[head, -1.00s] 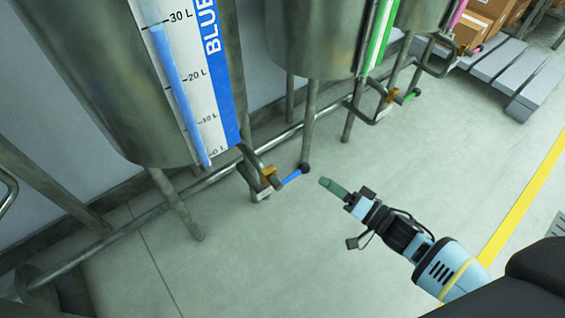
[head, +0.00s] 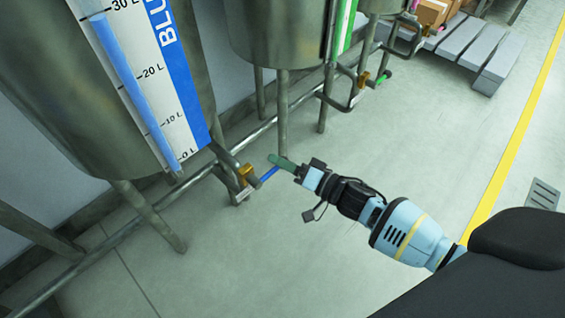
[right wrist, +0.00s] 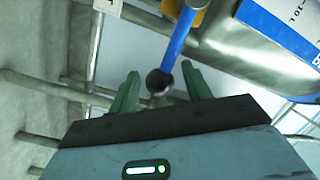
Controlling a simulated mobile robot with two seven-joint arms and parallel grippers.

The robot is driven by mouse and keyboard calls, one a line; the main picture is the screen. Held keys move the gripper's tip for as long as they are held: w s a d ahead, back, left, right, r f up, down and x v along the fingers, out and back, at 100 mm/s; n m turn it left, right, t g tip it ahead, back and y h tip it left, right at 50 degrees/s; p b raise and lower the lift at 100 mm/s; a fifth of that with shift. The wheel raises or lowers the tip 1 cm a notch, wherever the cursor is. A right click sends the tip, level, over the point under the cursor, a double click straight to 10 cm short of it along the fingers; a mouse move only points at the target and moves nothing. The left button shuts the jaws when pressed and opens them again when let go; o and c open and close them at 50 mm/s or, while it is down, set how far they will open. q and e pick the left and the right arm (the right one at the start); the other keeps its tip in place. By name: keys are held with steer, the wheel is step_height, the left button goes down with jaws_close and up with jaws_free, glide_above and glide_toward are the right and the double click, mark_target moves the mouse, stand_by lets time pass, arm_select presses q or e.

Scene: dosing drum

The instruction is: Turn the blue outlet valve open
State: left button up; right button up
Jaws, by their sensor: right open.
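The blue valve lever (head: 269,173) sticks out from the brass outlet valve (head: 248,175) low on the drum marked BLUE (head: 150,60). My right gripper (head: 275,160) is at the lever's outer end in the head view and covers its tip. In the right wrist view the blue lever (right wrist: 179,38) runs down to a dark ball knob (right wrist: 158,82). The knob shows between the open green fingers of my right gripper (right wrist: 160,88), with room on both sides. I cannot tell whether it lies fully between them in depth. My left gripper is not in view.
A horizontal pipe (head: 90,262) and the drum legs (head: 150,215) run close to the valve. A second drum with a green lever (head: 383,78) stands behind to the right. A grey pallet (head: 470,50) lies farther back.

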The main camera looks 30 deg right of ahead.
steer(key=shift+w, duration=0.1)
steer(key=c, duration=0.8)
jaws_close()
